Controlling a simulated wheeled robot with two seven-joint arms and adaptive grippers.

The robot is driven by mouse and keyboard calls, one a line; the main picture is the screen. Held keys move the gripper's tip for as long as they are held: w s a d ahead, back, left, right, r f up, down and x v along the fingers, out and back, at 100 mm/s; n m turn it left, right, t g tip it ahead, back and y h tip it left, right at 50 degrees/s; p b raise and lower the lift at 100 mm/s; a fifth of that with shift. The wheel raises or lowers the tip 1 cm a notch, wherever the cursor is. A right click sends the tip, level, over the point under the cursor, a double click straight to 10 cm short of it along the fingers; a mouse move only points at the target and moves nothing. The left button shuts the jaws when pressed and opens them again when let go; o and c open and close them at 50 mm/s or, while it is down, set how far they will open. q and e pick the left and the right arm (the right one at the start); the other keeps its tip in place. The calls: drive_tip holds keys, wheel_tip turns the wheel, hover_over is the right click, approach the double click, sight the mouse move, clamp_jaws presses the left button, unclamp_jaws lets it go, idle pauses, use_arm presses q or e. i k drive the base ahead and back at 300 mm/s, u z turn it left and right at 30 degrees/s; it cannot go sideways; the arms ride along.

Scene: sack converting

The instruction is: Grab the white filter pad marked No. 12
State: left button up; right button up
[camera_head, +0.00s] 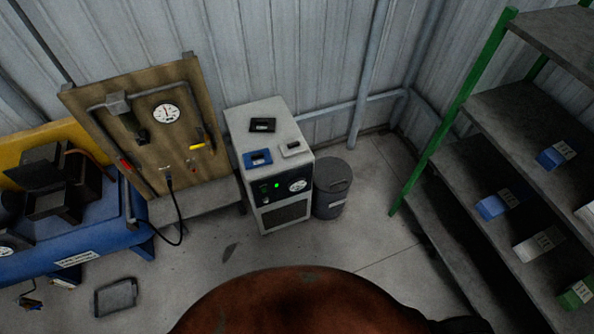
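No number 12 can be read on anything in view. A small white piece with a dark mark (291,148) lies on top of the grey cabinet (292,129), near its front right edge; I cannot tell whether it is a filter pad. Beside it on the cabinet are a blue piece with a dark centre (257,159) and a black piece (262,125). On the right shelf, a whitish labelled box (538,244) lies among blue and green ones; its label is too small to read. Neither of my grippers shows.
A green-posted shelf rack (455,115) stands at right. A dark bin (331,190) stands beside the cabinet. A wooden gauge board (185,165) and a blue tank (70,240) are at left. A dark flat piece (115,298) lies on the floor.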

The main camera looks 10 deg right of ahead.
sight(290, 148)
drive_tip(key=z, duration=0.3)
drive_tip(key=k, duration=0.25)
drive_tip(key=u, duration=1.55)
drive_tip(key=i, duration=1.45)
drive_tip(key=z, duration=0.95)
drive_tip(key=i, duration=0.55)
drive_tip(key=z, duration=0.55)
